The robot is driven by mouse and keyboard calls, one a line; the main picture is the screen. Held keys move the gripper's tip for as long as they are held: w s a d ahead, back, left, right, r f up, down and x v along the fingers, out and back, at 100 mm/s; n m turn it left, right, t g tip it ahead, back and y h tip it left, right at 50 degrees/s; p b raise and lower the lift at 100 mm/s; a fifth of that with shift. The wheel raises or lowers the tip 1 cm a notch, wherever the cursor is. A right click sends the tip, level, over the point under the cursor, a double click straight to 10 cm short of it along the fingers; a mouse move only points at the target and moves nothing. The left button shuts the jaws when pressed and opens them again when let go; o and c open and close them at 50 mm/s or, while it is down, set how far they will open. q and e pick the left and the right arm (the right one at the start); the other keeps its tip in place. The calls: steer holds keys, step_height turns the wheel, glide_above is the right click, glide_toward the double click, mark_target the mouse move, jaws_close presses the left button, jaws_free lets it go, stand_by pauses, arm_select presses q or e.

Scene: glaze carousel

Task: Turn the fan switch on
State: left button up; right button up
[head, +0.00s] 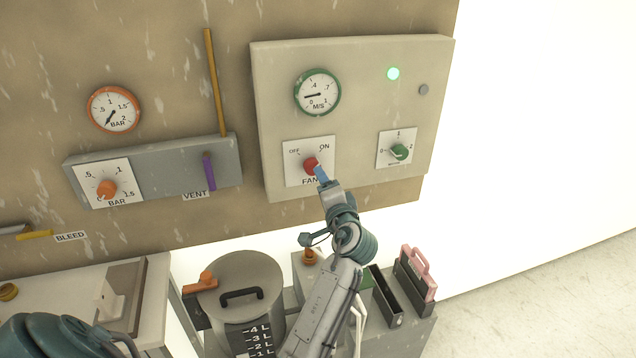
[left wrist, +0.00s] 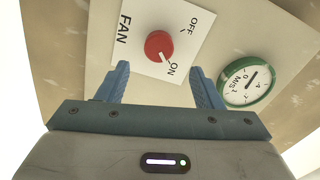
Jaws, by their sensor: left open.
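The fan switch is a red round knob (head: 311,166) on a white plate marked OFF and ON, low on the pale panel (head: 274,110). In the left wrist view, the white pointer of the red knob (left wrist: 158,45) points towards ON. My left gripper (head: 321,174) is at the plate, just below and right of the knob, and covers part of it. In the left wrist view, the left gripper (left wrist: 158,85) is open and empty, with the knob ahead of its fingertips and no visible contact. My right gripper is not in view.
A green-rimmed M/S gauge (head: 317,91) sits above the switch, its needle pointing left. A green lamp (head: 393,73) is lit. A green knob (head: 399,152) is to the right. Below stand a lidded pot (head: 240,285) and a pink-handled item (head: 416,270).

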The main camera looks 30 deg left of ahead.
arm_select(q)
steer(key=shift+b+v, duration=0.3)
steer(key=shift+v, duration=1.1)
steer(key=s+f+n+g+h, duration=0.35)
steer(key=s+f+h, duration=0.35)
steer(key=s+f, duration=1)
steer(key=s+d+f+g+h, duration=0.2)
steer(key=s+d+f+h, duration=0.15)
steer(key=s, duration=0.55)
steer(key=s+d+f+g+h, duration=0.3)
steer(key=s+f, duration=0.1)
steer(key=s, duration=0.5)
step_height(320, 180, down, 31)
steer(key=a+n, duration=0.1)
steer(key=a, duration=0.2)
steer(key=s+f+g+b, duration=0.1)
steer(key=s+f+g, duration=0.1)
steer(key=s+f, duration=1.6)
steer(key=shift+s+a+f+b, duration=0.3)
steer(key=shift+s+a+f, duration=0.1)
steer(key=shift+f, duration=0.5)
